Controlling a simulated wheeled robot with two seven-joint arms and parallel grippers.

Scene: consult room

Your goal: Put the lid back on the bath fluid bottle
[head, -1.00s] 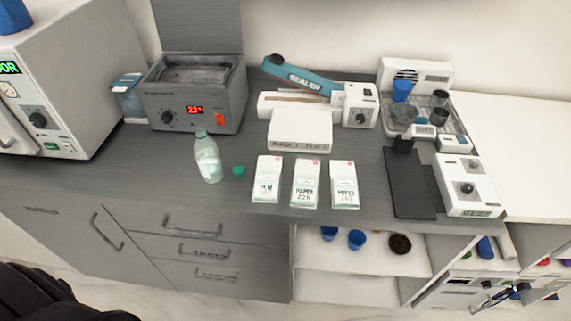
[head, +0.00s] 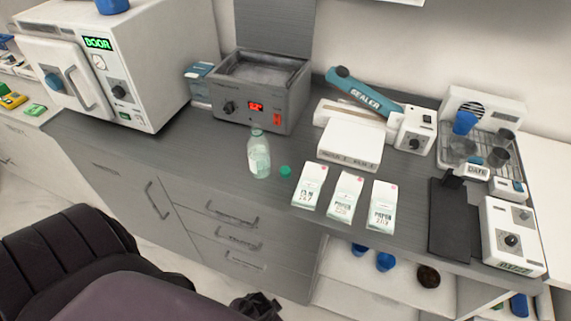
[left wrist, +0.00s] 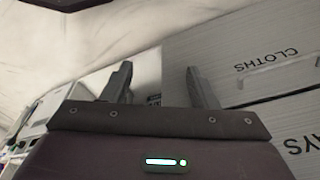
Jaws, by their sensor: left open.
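The clear bath fluid bottle (head: 259,156) stands upright and uncapped on the grey counter, in front of the grey bath. The green lid (head: 285,171) lies on the counter just right of the bottle, apart from it. In the left wrist view my left gripper (left wrist: 158,82) is open and empty, facing drawer fronts, away from bottle and lid. The bottle and lid do not show in that view. In the head view dark parts of my own arm fill the lower left, and its fingers are not clear. My right gripper is not in view.
The bath (head: 262,95) stands behind the bottle. Three paper pouch packs (head: 345,196) lie right of the lid, and the sealer (head: 365,95) is behind them. A sterilizer (head: 118,75) stands at the left. The counter (head: 190,150) is clear left of the bottle.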

